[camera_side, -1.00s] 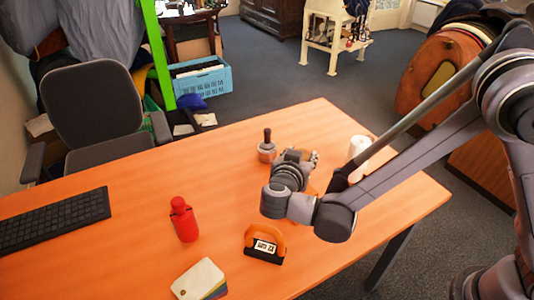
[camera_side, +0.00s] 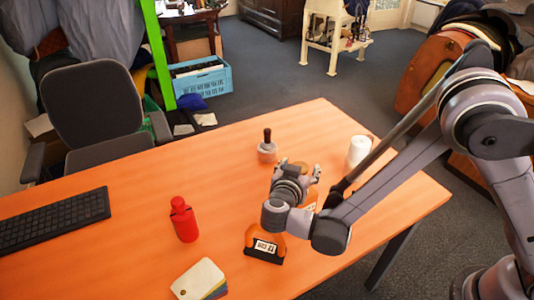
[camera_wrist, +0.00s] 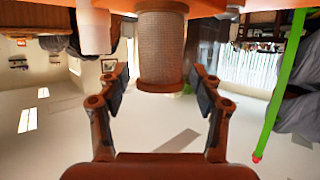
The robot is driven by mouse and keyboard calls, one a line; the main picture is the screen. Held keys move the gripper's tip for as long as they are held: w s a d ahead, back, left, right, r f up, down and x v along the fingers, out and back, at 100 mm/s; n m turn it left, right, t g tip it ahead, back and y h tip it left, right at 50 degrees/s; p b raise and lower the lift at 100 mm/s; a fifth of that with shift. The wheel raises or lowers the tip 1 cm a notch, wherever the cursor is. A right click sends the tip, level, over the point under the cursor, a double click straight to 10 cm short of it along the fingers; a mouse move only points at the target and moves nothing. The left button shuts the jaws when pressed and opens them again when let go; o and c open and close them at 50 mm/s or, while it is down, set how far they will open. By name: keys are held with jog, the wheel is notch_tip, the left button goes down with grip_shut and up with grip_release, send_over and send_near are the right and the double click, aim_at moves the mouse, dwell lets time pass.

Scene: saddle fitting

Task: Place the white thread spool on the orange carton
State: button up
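The thread spool (camera_wrist: 161,48), pale textured winding between brown ends, stands upright between my gripper's fingertips in the upside-down wrist view. In the side view only its brownish top (camera_side: 285,162) shows past my gripper (camera_side: 297,172); the rest is hidden. My gripper (camera_wrist: 158,75) is open, with a finger on each side of the spool and narrow gaps between. An orange block, seemingly the carton (camera_side: 312,198), shows partly behind my wrist in the side view.
A white cylinder (camera_side: 360,151) stands to the right, also in the wrist view (camera_wrist: 94,30).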

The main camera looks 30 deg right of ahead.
jog(key=shift+r, duration=0.15)
jog(key=shift+s+a+r, duration=0.15)
jog(key=v, duration=1.1)
jog(key=d+r+n+g+y, duration=0.3)
jog(key=d+n+g+y, duration=0.15)
jog(key=d, duration=0.85)
jog(key=s+d+r+n+t+y, duration=0.2)
jog(key=s+d+n+y, duration=0.3)
jog(key=s+d, duration=0.3)
jog(key=shift+s+y, duration=0.35)
jog(key=shift+s, duration=0.25)
